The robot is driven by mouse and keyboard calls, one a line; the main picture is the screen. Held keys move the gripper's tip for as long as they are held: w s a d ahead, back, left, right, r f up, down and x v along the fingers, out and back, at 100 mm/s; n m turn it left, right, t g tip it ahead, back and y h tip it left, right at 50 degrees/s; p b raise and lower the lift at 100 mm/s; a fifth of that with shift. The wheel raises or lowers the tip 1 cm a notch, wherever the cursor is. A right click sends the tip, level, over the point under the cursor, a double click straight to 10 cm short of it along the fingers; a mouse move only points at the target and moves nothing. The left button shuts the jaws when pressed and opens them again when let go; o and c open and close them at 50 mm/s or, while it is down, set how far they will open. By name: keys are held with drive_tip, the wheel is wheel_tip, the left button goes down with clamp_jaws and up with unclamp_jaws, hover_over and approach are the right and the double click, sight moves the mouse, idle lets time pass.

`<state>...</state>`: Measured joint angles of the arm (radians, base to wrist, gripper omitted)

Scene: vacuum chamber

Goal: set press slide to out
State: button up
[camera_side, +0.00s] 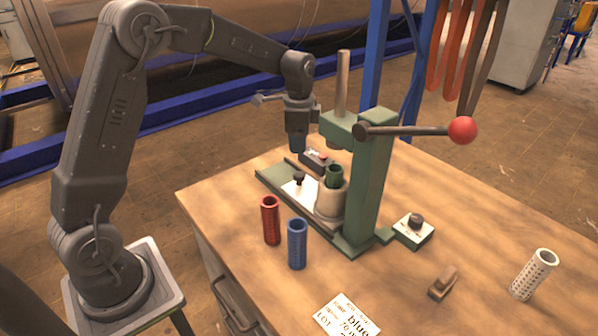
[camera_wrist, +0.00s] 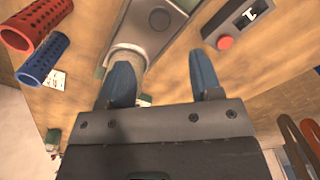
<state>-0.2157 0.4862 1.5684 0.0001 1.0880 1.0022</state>
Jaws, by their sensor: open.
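The press slide is a pale plate (camera_side: 300,191) with a black knob (camera_side: 298,177), lying on the green press base (camera_side: 272,178). At its column end stands a cream holder (camera_side: 330,200) with a dark green sleeve (camera_side: 333,175) in it, beneath the ram, close to the column. My gripper (camera_side: 297,148) points down above the knob, apart from it. In the wrist view my gripper (camera_wrist: 160,62) has its two blue fingers spread with nothing gripped between them; the slide's knob (camera_wrist: 160,18) shows beyond them, near the top edge.
The green column (camera_side: 369,185) carries a lever with a red ball (camera_side: 462,130). Red (camera_side: 270,220) and blue (camera_side: 297,244) sleeves stand in front of the press; a white sleeve (camera_side: 534,275) stands at right. A dark box with a red button (camera_wrist: 226,42) is behind the slide.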

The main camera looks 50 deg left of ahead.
sight(299, 174)
wheel_tip(299, 174, down, 10)
drive_tip(key=shift+f, duration=0.15)
idle(0.3)
drive_tip(key=shift+a, duration=0.1)
clamp_jaws()
idle(0.4)
